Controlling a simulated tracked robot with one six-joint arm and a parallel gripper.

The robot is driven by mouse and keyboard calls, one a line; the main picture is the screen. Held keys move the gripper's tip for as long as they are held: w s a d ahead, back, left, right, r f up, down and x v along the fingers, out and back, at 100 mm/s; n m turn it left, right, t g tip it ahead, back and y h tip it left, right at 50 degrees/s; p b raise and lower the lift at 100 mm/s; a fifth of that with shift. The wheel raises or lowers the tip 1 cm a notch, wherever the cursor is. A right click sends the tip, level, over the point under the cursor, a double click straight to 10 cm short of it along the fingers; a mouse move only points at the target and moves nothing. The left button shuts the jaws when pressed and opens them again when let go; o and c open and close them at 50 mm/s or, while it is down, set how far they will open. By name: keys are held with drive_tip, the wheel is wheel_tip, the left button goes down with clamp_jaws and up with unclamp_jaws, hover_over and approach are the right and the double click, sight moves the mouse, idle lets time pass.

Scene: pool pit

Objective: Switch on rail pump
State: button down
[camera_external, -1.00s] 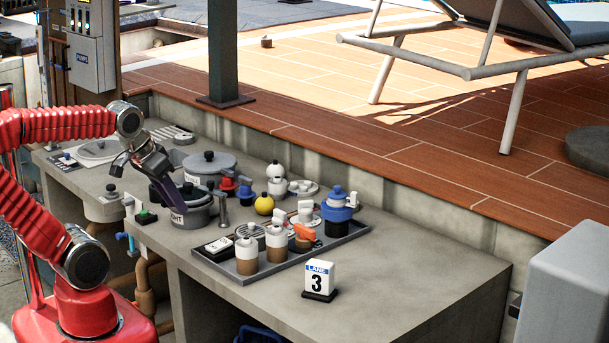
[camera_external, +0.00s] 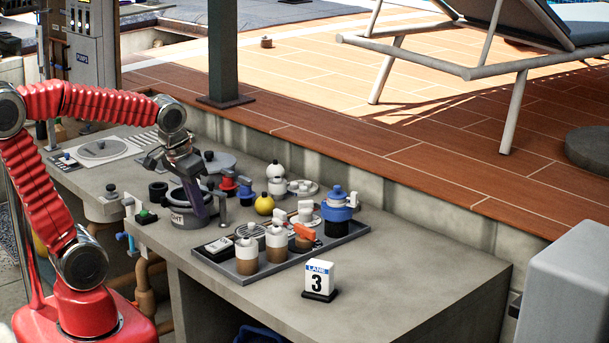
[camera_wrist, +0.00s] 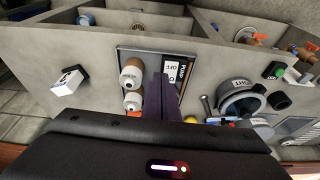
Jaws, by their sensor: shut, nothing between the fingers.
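A white switch block marked OFF (camera_wrist: 172,72), with a dark label beside it that seems to read PUMP, lies at one end of the grey tray (camera_wrist: 125,52) in the wrist view. In the external view the switch block (camera_external: 218,245) lies flat in the tray's near left corner. My gripper (camera_external: 205,217) points down over the pot marked with letters ending in GHT, left of the tray. Its purple fingers (camera_wrist: 160,80) are shut and empty. In the wrist view their tips appear beside the switch block; contact cannot be told.
White-and-brown bottles (camera_external: 246,255) stand right of the switch block. A lane 3 sign (camera_external: 319,280) stands on the front counter. A green-button box (camera_external: 146,217) sits left of the pot (camera_external: 182,219). A PUMPS panel (camera_external: 85,57) is at upper left. The right counter end is clear.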

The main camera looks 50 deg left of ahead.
drive_tip(key=w+r+n+g+y, duration=0.2)
drive_tip(key=w+n, duration=0.6)
drive_tip(key=n, duration=1)
drive_tip(key=shift+w+d+r+g+y, duration=0.3)
drive_tip(key=shift+w+r+g+y, duration=0.1)
drive_tip(key=shift+r+y, duration=0.35)
drive_tip(key=shift+f, duration=0.1)
